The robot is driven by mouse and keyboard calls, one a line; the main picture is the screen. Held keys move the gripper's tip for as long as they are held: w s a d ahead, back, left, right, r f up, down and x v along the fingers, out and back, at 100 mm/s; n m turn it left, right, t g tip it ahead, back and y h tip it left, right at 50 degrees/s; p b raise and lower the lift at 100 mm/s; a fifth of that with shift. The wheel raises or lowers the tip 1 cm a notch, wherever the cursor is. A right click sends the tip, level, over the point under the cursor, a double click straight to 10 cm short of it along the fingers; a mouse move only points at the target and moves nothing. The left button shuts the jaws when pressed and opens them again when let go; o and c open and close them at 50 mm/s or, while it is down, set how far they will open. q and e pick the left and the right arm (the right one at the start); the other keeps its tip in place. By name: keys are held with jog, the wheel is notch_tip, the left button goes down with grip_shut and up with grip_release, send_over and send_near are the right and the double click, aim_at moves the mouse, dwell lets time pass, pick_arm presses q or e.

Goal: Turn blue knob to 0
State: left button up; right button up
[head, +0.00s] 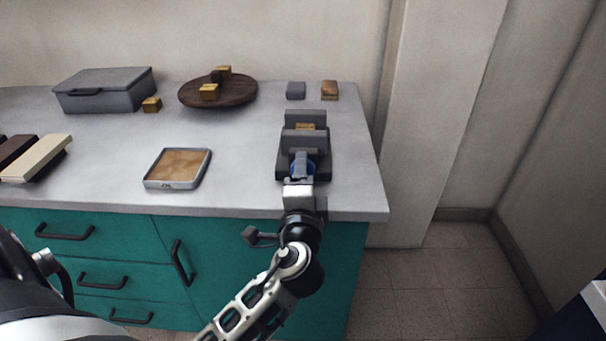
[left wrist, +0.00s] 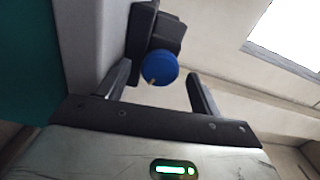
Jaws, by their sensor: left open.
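The blue knob (left wrist: 160,67) is round and sits on the front of a dark grey device (left wrist: 150,30). A small pale pointer mark shows at its lower edge in the left wrist view. In the head view the device (head: 287,165) stands at the right front of the counter, and only slivers of the knob show around my gripper. My left gripper (left wrist: 159,70) is open, with one finger to each side of the knob in the left wrist view. I cannot tell whether the fingers touch it. No 0 mark is readable. My right gripper is out of view.
The grey counter (head: 240,196) has teal drawers below. A metal tray (head: 150,184), a round dark wooden board (head: 240,98) with yellowish blocks, a grey box (head: 105,95) and two small blocks behind the device stand on it. The counter ends just right of the device.

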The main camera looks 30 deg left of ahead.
pick_arm(q)
jog(key=v, duration=0.5)
jog(key=shift+s+d+b, duration=0.2)
jog(key=shift+s+b, duration=0.1)
jog(key=shift+s, duration=0.05)
